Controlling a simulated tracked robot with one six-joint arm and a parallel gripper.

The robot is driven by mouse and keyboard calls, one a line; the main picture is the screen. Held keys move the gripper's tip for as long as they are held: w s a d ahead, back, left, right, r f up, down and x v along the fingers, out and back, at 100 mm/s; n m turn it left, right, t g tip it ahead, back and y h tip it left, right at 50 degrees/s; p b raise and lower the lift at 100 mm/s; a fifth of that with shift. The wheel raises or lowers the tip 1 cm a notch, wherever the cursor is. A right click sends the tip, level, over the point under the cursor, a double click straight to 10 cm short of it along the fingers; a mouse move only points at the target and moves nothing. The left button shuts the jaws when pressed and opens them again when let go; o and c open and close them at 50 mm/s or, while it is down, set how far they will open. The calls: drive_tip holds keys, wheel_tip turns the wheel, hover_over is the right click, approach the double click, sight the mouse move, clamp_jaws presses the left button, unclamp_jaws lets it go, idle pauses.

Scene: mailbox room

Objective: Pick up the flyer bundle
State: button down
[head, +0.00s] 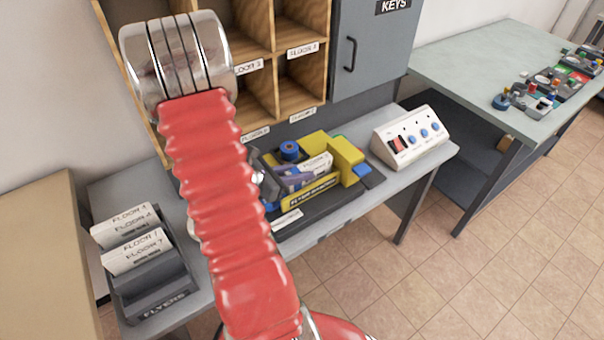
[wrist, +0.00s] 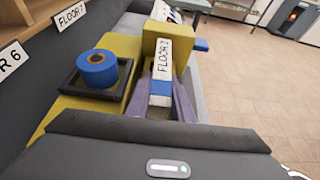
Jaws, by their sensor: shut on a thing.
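The flyer bundle (wrist: 161,60) is white, with a FLOOR 2 label and a blue band around it. In the wrist view it stands between my gripper's purple-grey fingers (wrist: 160,100), which are shut on it. It sits at the yellow machine (wrist: 115,46), by its yellow block; whether it touches the machine's bed is unclear. In the head view the bundle (head: 316,163) shows as a white piece inside the yellow machine (head: 312,190). My gripper (head: 297,178) is partly hidden there by my red arm and the machine's front.
A grey FLYERS rack (head: 150,300) with several floor cards stands at left. A blue roll (wrist: 97,68) sits on the machine beside the bundle. A white button panel (head: 410,138) is to the right. Wooden pigeonholes (head: 290,52) and a grey key cabinet (head: 368,45) rise behind.

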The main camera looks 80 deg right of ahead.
drive_tip(key=shift+r, duration=4.7)
